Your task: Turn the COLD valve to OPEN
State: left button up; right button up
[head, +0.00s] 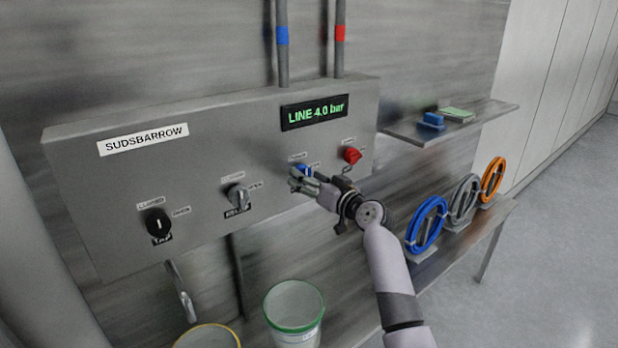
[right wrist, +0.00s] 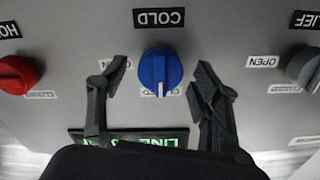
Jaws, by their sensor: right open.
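The blue COLD valve knob (head: 305,168) is on the front of the grey panel, mostly covered by my right gripper (head: 303,179) in the head view. In the right wrist view, which is upside down, the blue knob (right wrist: 153,70) sits between the two open fingers of my right gripper (right wrist: 160,70), with a gap on each side. Its white mark points down in that picture, at the partly hidden label there. The COLD label (right wrist: 159,18) is clear. A finger partly covers a small label left of the knob. My left gripper is out of view.
The red HOT knob (head: 352,155) is close on the right, the grey RELIEF knob (head: 236,196) on the left. A black knob (head: 158,222) is farther left. A display (head: 314,112) reads LINE 4.0 bar. Buckets (head: 293,308) stand below; coloured hose coils (head: 427,223) are at right.

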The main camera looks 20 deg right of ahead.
jog(key=shift+c, duration=0.4)
jog(key=c, duration=1.1)
